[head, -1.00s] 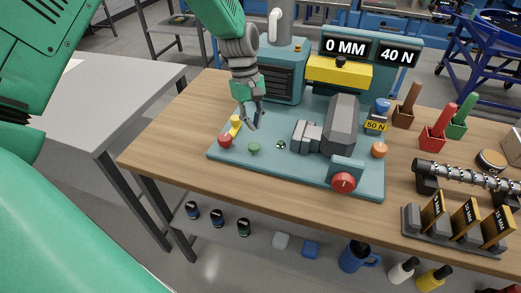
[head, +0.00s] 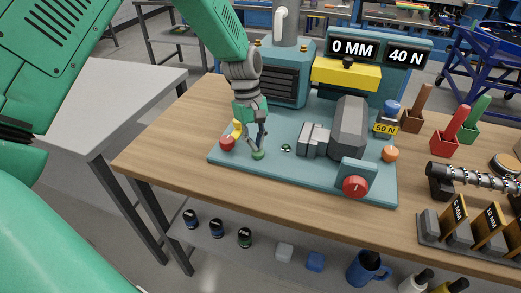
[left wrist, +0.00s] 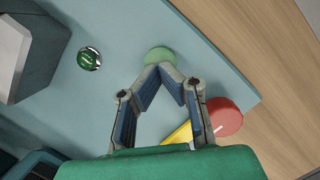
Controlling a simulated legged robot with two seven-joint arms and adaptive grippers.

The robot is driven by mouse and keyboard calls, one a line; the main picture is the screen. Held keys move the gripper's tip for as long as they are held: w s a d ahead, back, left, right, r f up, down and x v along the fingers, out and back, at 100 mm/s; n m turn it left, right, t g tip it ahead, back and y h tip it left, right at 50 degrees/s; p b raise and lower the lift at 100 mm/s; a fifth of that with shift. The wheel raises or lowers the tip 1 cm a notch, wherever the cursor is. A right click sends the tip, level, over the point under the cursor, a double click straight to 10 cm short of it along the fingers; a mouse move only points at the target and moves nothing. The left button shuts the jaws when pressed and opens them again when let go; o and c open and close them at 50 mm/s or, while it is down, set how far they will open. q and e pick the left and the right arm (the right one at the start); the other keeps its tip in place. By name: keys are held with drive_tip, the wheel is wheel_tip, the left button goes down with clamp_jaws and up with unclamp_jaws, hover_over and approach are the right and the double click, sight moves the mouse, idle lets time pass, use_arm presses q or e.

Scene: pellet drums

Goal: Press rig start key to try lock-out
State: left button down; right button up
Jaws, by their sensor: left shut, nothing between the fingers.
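The rig (head: 300,178) is a teal base plate with a motor housing and grey blocks on a wooden table. A green key (head: 258,155) sits near its front left edge; it also shows in the left wrist view (left wrist: 160,57). My left gripper (head: 258,150) points down with its shut fingertips at the green key; they overlap its edge in the left wrist view (left wrist: 164,66). I cannot tell whether the key is pushed in. My right gripper is not in view.
A small green round indicator (head: 286,148) lies right of the key. The display (head: 367,50) reads "0 MM" and "40 N". A red knob (head: 355,186) stands at the front right. Bare tabletop (head: 175,140) lies left of the plate.

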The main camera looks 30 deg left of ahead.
use_arm(q)
drive_tip(key=shift+a+f, duration=0.2)
drive_tip(key=shift+a, duration=0.4)
drive_tip(key=shift+a+r+p, duration=0.1)
drive_tip(key=shift+a+p, duration=0.2)
drive_tip(key=shift+w+a+r+p, duration=0.3)
drive_tip(key=shift+w+r+p, duration=0.25)
drive_tip(key=shift+p, duration=0.2)
drive_tip(key=shift+w+r, duration=0.1)
drive_tip(key=shift+d, duration=0.2)
drive_tip(key=shift+a+r, duration=0.15)
drive_tip(key=shift+a, duration=0.15)
drive_tip(key=d+v, duration=0.1)
drive_tip(key=v, duration=1)
drive_tip(key=shift+r, duration=0.3)
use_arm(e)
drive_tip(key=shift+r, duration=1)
